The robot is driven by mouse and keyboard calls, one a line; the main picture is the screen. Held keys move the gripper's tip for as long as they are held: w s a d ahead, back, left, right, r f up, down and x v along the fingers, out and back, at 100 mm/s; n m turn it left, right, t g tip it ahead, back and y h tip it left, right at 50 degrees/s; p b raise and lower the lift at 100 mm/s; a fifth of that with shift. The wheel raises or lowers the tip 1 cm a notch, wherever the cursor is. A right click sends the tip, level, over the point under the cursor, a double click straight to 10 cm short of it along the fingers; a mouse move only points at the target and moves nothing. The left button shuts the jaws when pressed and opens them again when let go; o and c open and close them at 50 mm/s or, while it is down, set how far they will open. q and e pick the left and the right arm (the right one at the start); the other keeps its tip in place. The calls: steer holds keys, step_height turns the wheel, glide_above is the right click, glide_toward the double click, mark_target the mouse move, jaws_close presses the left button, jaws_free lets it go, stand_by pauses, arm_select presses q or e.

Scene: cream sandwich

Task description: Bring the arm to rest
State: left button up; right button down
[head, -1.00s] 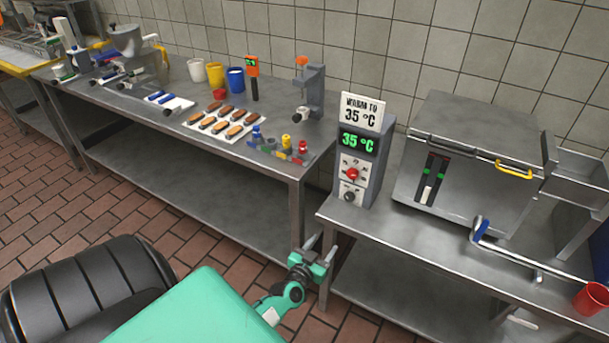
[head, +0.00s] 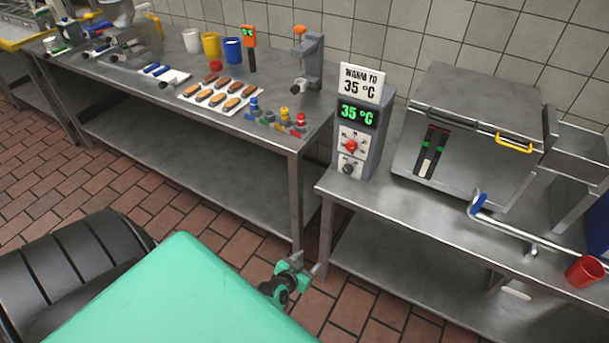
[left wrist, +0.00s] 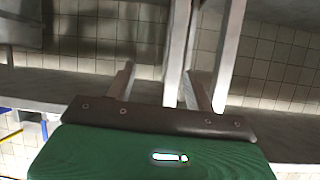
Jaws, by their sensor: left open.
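My left gripper (head: 306,267) is low in front of the gap between the two steel tables in the head view. It is open and empty, with its fingers apart. In the left wrist view its two fingers (left wrist: 160,85) stand wide apart with nothing between them, and steel table legs show beyond. My right gripper is not in view.
The left steel table (head: 215,160) holds a white tray of several eclairs (head: 220,92), cups and small coloured bottles. The right table (head: 430,225) holds a 35 °C control box (head: 358,120), a steel machine (head: 470,130) and a red cup (head: 584,271). Tiled floor is open.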

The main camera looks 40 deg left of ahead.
arm_select(q)
steer(key=shift+s+f, duration=0.1)
steer(key=shift+f, duration=0.05)
stand_by(0.4)
steer(key=s+d+f+m+g+h+p, duration=0.1)
steer(key=s+d+f+g, duration=0.25)
steer(key=s+f, duration=0.85)
steer(key=s+d+f+m+g+h, duration=0.1)
steer(key=s+d+f+g, duration=0.3)
steer(key=s+f, duration=0.8)
steer(key=s+f+g, duration=0.2)
steer(key=s+g, duration=0.2)
steer(key=s, duration=1.1)
steer(key=shift+s+a+m+y, duration=0.35)
steer(key=shift+s+m+y, duration=0.05)
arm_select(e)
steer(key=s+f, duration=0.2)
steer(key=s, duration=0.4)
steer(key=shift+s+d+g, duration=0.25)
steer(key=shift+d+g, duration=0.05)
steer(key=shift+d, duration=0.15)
arm_select(q)
steer(key=shift+g, duration=0.25)
